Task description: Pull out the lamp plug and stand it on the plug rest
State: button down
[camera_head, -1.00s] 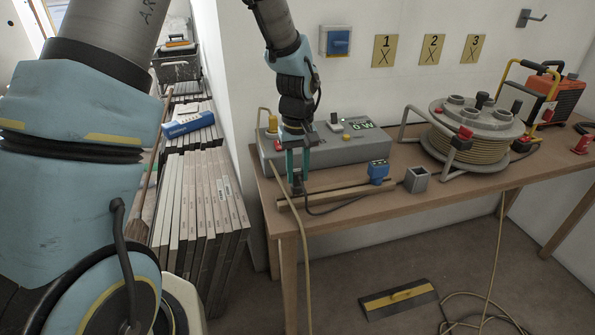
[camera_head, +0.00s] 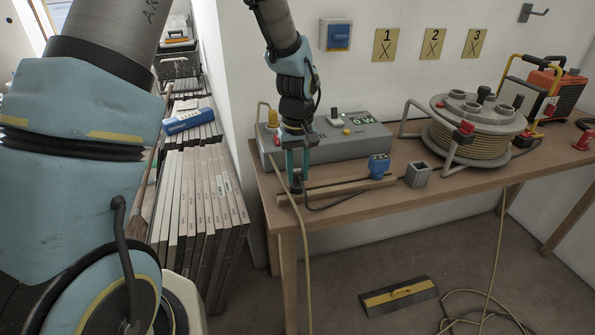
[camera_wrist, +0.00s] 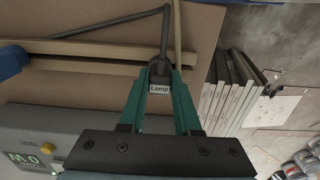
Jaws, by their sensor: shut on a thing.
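The lamp plug (camera_wrist: 160,72) is dark, with a small white label reading "Lamp", and a dark cable runs from it in the wrist view. My gripper (camera_wrist: 160,82) is shut on it, with one teal finger on either side. In the head view my gripper (camera_head: 298,182) is low over the left end of the bench, by the wooden rails (camera_head: 340,186) in front of the grey box (camera_head: 345,140). The plug is small there, and I cannot tell whether it touches the rails. A small open grey holder (camera_head: 417,175) stands right of the rails; I cannot tell if it is the plug rest.
A blue unit (camera_head: 379,166) sits at the rails' right end. A cable reel (camera_head: 475,130) and an orange machine (camera_head: 557,97) stand further right on the bench (camera_head: 455,193). Stacked tiles (camera_head: 200,190) are left of the bench. A pale cable hangs over its front edge.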

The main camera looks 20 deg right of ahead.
jog(key=c, duration=0.5)
grip_release()
jog(key=shift+c, duration=0.2)
jog(key=shift+r, duration=0.1)
jog(key=shift+r+p, duration=2.25)
jog(key=shift+r, duration=0.7)
